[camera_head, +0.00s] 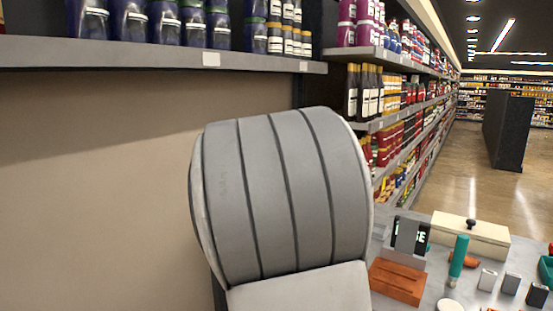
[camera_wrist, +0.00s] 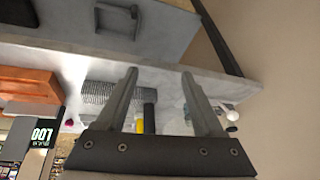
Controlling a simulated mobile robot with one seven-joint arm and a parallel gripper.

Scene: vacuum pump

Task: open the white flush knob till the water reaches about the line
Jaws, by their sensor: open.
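In the wrist view my gripper (camera_wrist: 160,76) is open, with its two fingers apart and nothing seen held between them. Beyond the fingers is a pale grey tabletop (camera_wrist: 75,62). A small white rounded piece (camera_wrist: 230,112) shows just right of the right finger, apart from it; I cannot tell whether it is the flush knob. I make out no water and no line. In the head view my gripper is hidden.
In the head view the table at right holds an orange block (camera_head: 397,281), a teal cylinder (camera_head: 459,257), a cream box (camera_head: 471,238) and several small blocks. Stocked shelves (camera_head: 150,53) run along the wall. The wrist view shows a grey tray-like fixture (camera_wrist: 150,28) and an orange block (camera_wrist: 30,85).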

